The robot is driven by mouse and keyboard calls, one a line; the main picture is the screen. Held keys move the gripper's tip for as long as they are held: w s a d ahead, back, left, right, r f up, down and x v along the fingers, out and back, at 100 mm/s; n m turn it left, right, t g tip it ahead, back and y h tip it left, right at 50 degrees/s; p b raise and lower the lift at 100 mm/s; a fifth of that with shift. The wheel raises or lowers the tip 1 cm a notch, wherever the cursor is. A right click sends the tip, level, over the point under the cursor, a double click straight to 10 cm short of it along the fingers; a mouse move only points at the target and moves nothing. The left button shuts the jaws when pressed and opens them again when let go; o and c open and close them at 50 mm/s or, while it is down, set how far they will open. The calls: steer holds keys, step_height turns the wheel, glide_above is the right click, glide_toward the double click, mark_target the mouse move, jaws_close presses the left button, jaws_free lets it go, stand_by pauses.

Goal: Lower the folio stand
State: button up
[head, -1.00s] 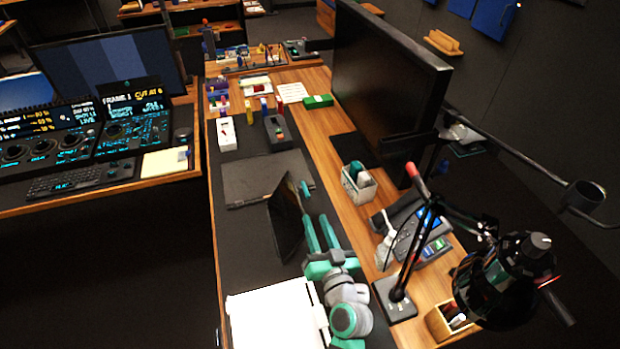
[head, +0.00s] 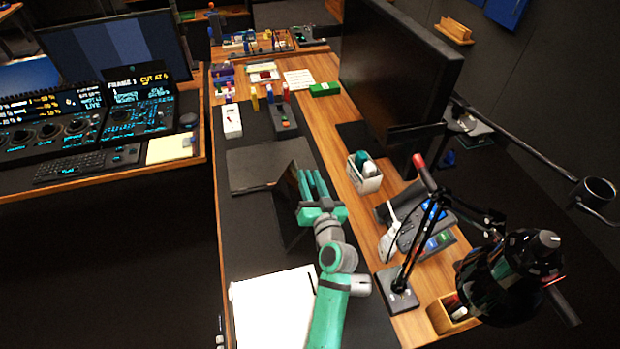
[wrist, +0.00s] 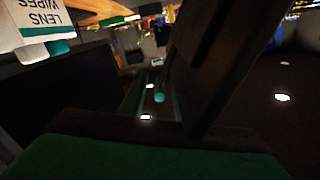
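The folio stand (head: 288,210) is a dark, thin panel standing tilted on the black desk mat, beside a flat dark slab (head: 255,169). In the wrist view its panel (wrist: 215,60) rises steeply at the right, close to the fingers. My gripper (head: 312,173) is teal, just right of the panel's upper part, with a visible gap between its fingers. In the wrist view the gripper (wrist: 154,92) has a small teal round piece between or beyond its fingers; I cannot tell what it belongs to. Whether a finger touches the panel is unclear.
A large monitor (head: 398,85), a white holder (head: 364,176), a phone (head: 425,230) and a black desk lamp (head: 510,275) stand to the right. A white pad (head: 272,310) lies in front. A lens wipes box (wrist: 45,18) shows in the wrist view.

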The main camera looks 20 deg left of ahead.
steer(key=shift+w+a, duration=0.1)
steer(key=shift+w, duration=0.1)
jaws_close()
